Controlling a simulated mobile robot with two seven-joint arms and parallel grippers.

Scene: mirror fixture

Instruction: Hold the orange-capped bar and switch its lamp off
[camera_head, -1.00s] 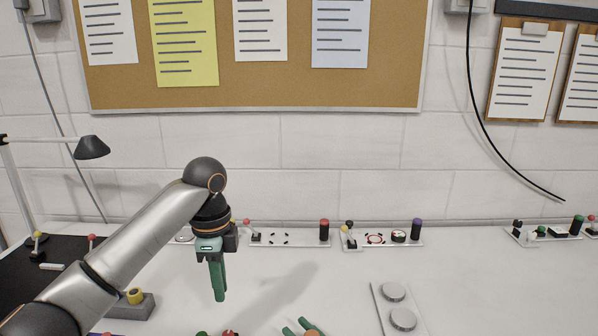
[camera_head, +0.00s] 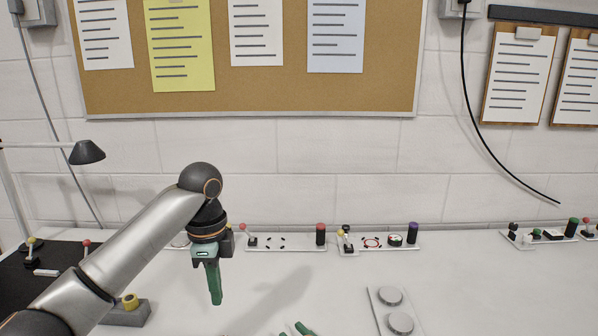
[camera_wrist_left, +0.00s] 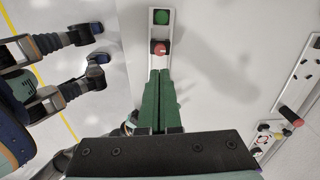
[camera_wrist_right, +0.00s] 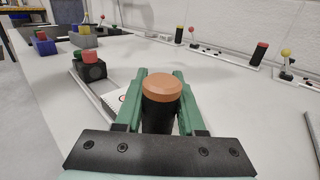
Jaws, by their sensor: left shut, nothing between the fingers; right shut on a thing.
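My right gripper (camera_wrist_right: 160,88) is shut on the black post with an orange cap (camera_wrist_right: 162,88), which stands between its green fingers in the right wrist view. The post belongs to a white bar (camera_wrist_right: 112,97) that runs away from it and carries a red-topped knob (camera_wrist_right: 88,56) with a green part behind it. In the left wrist view the red knob (camera_wrist_left: 159,48) and a green disc (camera_wrist_left: 161,17) show on the bar; the fingers hide the part below. My left gripper (camera_head: 215,300) is shut and empty, pointing down. I cannot tell whether a lamp is lit.
Other fixture bars (camera_head: 285,243) and (camera_head: 375,243) stand along the wall. A plate with two grey discs (camera_head: 390,310) lies right of centre. A grey block with a yellow knob (camera_head: 128,308) and a black mat (camera_head: 30,280) are at left.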

